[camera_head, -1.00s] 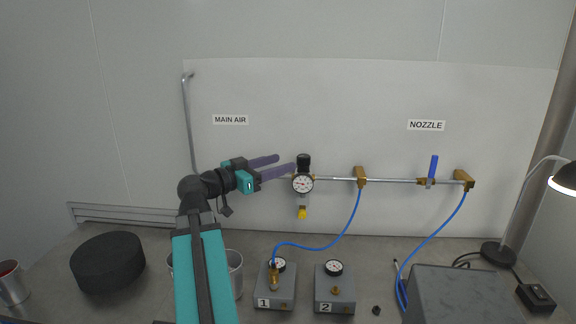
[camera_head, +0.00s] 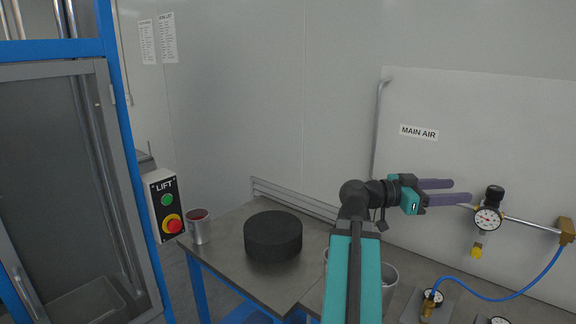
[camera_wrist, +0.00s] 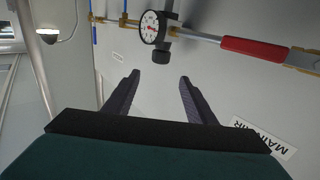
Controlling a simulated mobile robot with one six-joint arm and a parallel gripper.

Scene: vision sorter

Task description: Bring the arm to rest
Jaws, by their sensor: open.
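My gripper (camera_head: 447,191) is open and empty, raised above the bench in front of the white panel. Its two purple fingers point right, toward the regulator with a round gauge (camera_head: 488,218). In the wrist view the fingers of my gripper (camera_wrist: 158,95) stand apart with nothing between them. The gauge (camera_wrist: 152,27) shows beyond them there, against the air pipe. I cannot tell the exact gap between the fingers and the regulator. My teal arm rises from the bottom of the head view.
A black round block (camera_head: 272,236) and a metal cup (camera_head: 199,228) stand on the bench (camera_head: 228,262). Cups behind my arm are partly hidden. A blue-framed lift (camera_head: 120,110) with a button box (camera_head: 166,205) stands left. A blue hose (camera_head: 520,292) runs at right.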

